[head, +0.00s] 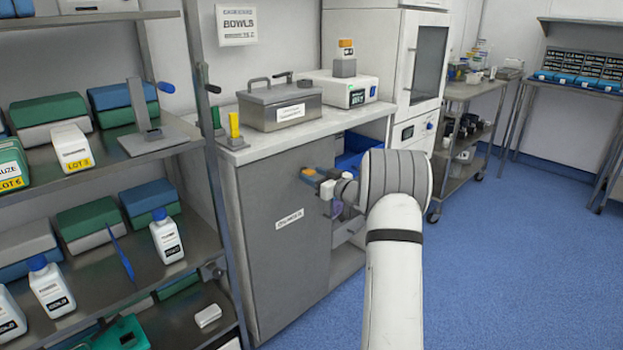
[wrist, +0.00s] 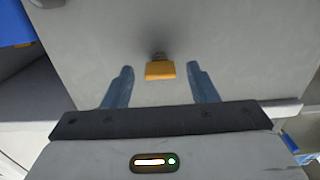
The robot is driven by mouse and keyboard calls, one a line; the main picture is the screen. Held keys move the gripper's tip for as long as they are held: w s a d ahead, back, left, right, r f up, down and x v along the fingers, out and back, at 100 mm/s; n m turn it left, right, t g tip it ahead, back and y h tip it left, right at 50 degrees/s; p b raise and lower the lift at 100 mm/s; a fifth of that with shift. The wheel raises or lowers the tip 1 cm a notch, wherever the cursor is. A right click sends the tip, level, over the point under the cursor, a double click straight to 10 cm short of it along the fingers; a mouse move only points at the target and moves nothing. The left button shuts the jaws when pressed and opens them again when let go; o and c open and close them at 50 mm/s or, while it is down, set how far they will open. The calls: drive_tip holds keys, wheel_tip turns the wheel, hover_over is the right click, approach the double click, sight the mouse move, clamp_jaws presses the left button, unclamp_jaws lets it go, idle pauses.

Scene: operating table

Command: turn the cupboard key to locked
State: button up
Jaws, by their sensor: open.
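The grey cupboard (head: 275,245) stands under a white worktop, its door shut and a label on its front. Its key has a yellow-orange bow (wrist: 160,70) in the wrist view and sits in a dark lock on the grey door panel. My gripper (wrist: 162,82) is open, with one blue finger on each side of the key and a gap at both sides. The fingers do not touch the key. In the head view my gripper (head: 318,178) is at the cupboard's upper right front, small and partly hidden by my arm. The lock's markings cannot be made out.
A metal box (head: 280,106) and a white device (head: 340,88) stand on the worktop (head: 235,152). A shelf rack with bottles (head: 165,238) and boxes is close on the left. A blue bin (head: 350,163) sits right of the door. Blue floor (head: 510,240) is clear at right.

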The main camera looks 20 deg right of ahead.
drive_tip(key=shift+w+a, duration=0.2)
drive_tip(key=shift+w, duration=0.3)
drive_tip(key=shift+c, duration=0.2)
drive_tip(key=c, duration=0.9)
drive_tip(key=shift+c, duration=0.2)
